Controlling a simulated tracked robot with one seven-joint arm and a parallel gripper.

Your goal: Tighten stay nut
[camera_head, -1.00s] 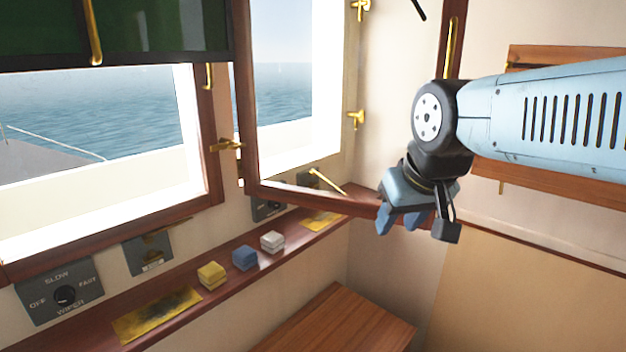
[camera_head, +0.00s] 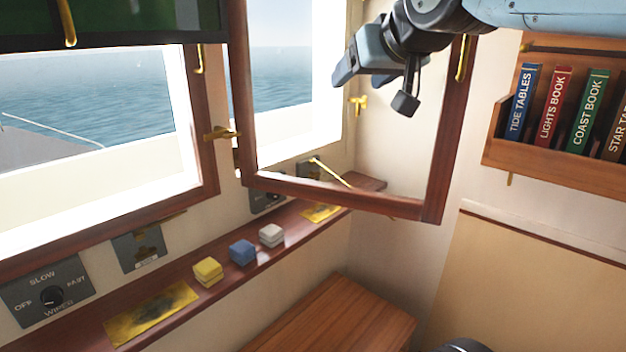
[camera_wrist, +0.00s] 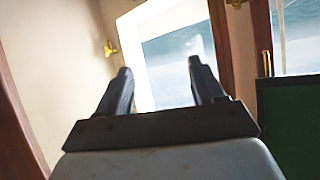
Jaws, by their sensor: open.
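My gripper (camera_head: 372,88) is open and empty. It is at the upper middle, in front of the hinged wooden window frame (camera_head: 432,180), which stands swung inward. In the wrist view my gripper (camera_wrist: 158,68) shows two dark fingers spread apart, with bright window glass beyond. A thin brass stay rod (camera_head: 331,172) slants behind the lower part of the frame, above the sill. I cannot make out a nut on it. A brass fastener (camera_head: 358,104) is on the wall beside the opening, just below my gripper in the picture; a brass fastener (camera_wrist: 110,48) also shows in the wrist view.
Yellow (camera_head: 208,271), blue (camera_head: 242,252) and white (camera_head: 271,235) blocks stand on the wooden sill (camera_head: 222,290). A wiper switch panel (camera_head: 47,290) is at left. A bookshelf (camera_head: 560,160) hangs at right. A wooden ledge (camera_head: 335,320) lies below.

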